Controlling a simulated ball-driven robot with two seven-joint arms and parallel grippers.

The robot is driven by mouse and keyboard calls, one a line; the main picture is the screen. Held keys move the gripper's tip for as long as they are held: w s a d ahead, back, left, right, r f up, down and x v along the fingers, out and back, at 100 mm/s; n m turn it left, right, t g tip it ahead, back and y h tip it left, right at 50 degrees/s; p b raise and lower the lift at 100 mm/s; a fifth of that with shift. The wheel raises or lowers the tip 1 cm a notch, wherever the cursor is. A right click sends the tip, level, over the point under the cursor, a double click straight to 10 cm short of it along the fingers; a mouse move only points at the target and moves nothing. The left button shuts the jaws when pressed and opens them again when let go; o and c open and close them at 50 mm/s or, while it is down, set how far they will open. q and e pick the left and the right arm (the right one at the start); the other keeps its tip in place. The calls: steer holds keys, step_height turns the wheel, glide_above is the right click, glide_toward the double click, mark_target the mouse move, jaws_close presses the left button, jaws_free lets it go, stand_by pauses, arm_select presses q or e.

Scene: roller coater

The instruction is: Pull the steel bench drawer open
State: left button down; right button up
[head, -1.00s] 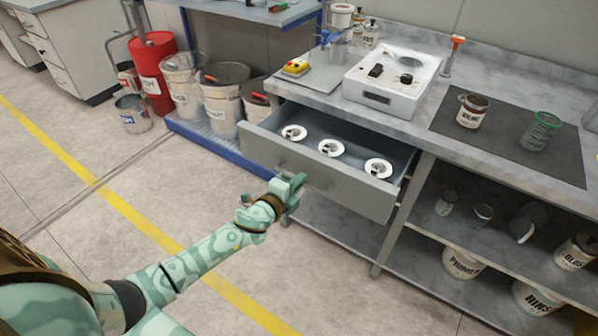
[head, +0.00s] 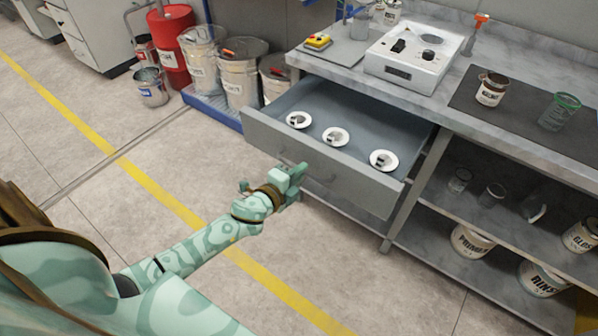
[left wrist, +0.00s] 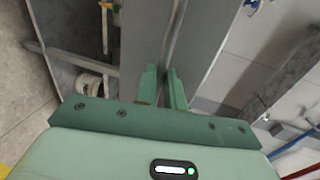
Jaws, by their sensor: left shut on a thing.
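The steel bench drawer (head: 345,178) stands out from under the bench top, clearly open. Several white discs with small dark pieces, such as the middle disc (head: 336,137), lie inside it. My left gripper (head: 296,176) is at the drawer's front face. In the left wrist view its two green fingers (left wrist: 162,88) are shut around the thin metal bar handle (left wrist: 172,45). The handle is mostly hidden by the gripper in the head view. My right gripper is not in view.
Lower shelves hold jars and buckets. Buckets and a red drum (head: 172,45) stand behind left. Floor before the drawer is clear.

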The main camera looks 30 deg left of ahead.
arm_select(q)
steer(key=c, duration=1.5)
jaws_free()
steer(key=p+v, duration=0.1)
steer(key=v, duration=1.5)
steer(key=shift+s+a, duration=0.1)
steer(key=shift+s, duration=0.05)
